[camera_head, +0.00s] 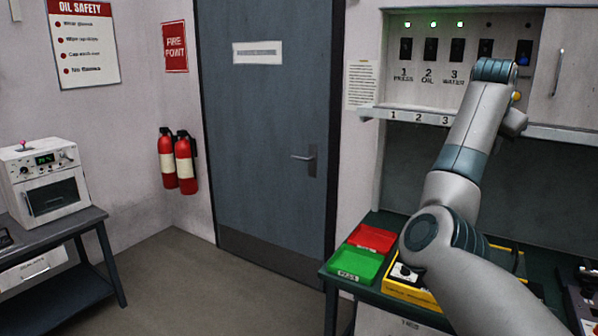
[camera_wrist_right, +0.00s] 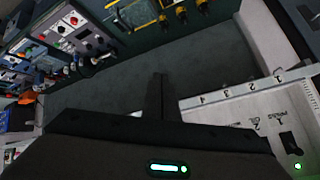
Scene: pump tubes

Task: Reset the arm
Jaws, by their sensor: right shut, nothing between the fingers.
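My right arm reaches up from the lower right in the head view, and its far end is in front of the right part of the switch panel (camera_head: 440,85). The gripper itself is mostly hidden behind my arm there. In the right wrist view my right gripper (camera_wrist_right: 158,80) shows as one narrow dark shape with its fingers together and nothing between them. The panel shows at the lower right of that view, with a black switch (camera_wrist_right: 291,143) and a lit green lamp. My left gripper is in neither view.
A green tray (camera_head: 355,263) and a red tray (camera_head: 372,238) lie on the bench below the panel, beside a yellow-edged case (camera_head: 408,290). A numbered ledge (camera_head: 378,114) juts out under the panel. A closed door (camera_head: 265,130) and fire extinguishers (camera_head: 186,163) are left of it.

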